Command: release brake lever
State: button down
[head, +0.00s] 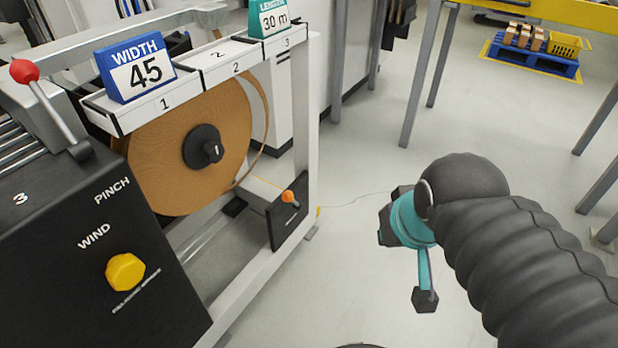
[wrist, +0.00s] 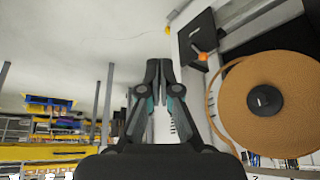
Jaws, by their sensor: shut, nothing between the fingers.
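A small lever with an orange knob (head: 288,197) stands on a black plate (head: 291,222) at the lower part of the machine's white frame. It carries no label I can read. In the wrist view the orange knob (wrist: 202,56) and its black plate (wrist: 197,38) are right of the fingers, apart from them. My gripper (head: 388,222) is to the right of the lever in the head view, with clear space between. In the wrist view my gripper (wrist: 159,63) has its fingertips together, empty. The fingertips are hard to make out in the head view.
A blue pallet (head: 535,58) stands far back. Open floor lies between gripper and frame.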

jog(key=shift+w, duration=0.25)
jog(key=w+a+f+n+g+b, duration=0.1)
jog(key=w+a+n, duration=0.3)
jog(key=w+n, duration=0.3)
jog(key=w+a+f+n+g, duration=0.1)
jog(key=w+a+n, duration=0.35)
jog(key=w, duration=0.45)
jog(key=w+a+f+n+g, duration=0.1)
jog(key=w+a+f+n, duration=1)
jog(key=a, duration=0.1)
jog(key=shift+w+a+f+n+g+y+b, duration=0.15)
jog(key=shift+a+f+n+g+y+b, duration=0.15)
jog(key=shift+n+g+y, duration=0.1)
